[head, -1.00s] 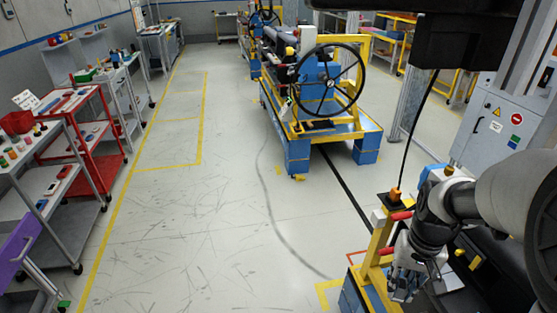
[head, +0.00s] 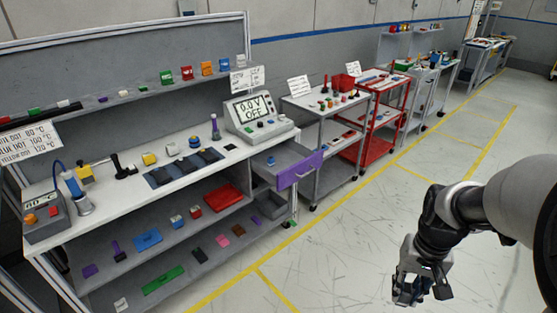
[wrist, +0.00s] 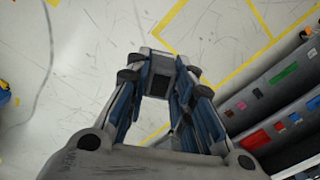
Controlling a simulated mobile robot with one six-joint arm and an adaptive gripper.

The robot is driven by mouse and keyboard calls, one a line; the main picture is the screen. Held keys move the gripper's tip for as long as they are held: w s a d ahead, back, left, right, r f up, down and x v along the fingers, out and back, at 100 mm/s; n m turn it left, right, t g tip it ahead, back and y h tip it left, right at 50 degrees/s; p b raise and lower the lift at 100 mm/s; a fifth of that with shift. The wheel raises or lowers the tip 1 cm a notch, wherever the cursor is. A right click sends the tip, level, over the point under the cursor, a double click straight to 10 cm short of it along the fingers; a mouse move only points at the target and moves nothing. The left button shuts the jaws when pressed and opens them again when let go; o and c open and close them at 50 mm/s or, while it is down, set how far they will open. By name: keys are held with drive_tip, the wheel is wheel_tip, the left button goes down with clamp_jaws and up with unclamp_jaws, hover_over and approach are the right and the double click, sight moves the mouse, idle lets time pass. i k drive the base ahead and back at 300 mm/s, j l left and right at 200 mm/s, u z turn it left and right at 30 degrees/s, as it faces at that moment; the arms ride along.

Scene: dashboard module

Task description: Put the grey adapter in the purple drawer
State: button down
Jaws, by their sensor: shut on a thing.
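The purple drawer (head: 300,170) is in the head view, at the right end of the long workbench. It is pulled out, and its grey inside shows with a small blue item in it. My gripper (head: 407,293) hangs over bare floor, to the right of the drawer and nearer to me, well apart from it. In the wrist view my gripper (wrist: 159,72) is shut on a grey block, the grey adapter (wrist: 150,58), between its fingertips. The fingers hide part of the adapter, and it cannot be made out clearly in the head view.
The workbench (head: 120,208) carries a meter (head: 257,115), a soldering station (head: 45,216) and small parts. Its lower shelves hold several coloured items. A grey cart (head: 322,150) and a red cart (head: 378,125) stand beyond the drawer. The floor between my gripper and the bench is clear.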

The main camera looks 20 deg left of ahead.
sight(281, 165)
drive_tip(key=i+j+u, duration=0.15)
drive_tip(key=i+u, duration=0.2)
drive_tip(key=i, duration=0.2)
drive_tip(key=i+u, duration=0.35)
drive_tip(key=i, duration=0.15)
drive_tip(key=i+l+u, duration=0.2)
drive_tip(key=i+u, duration=0.15)
drive_tip(key=i, duration=0.2)
drive_tip(key=i+l+u, duration=0.35)
drive_tip(key=i, duration=0.15)
drive_tip(key=i+l, duration=0.35)
drive_tip(key=i, duration=0.15)
drive_tip(key=i+l, duration=0.35)
drive_tip(key=i, duration=0.15)
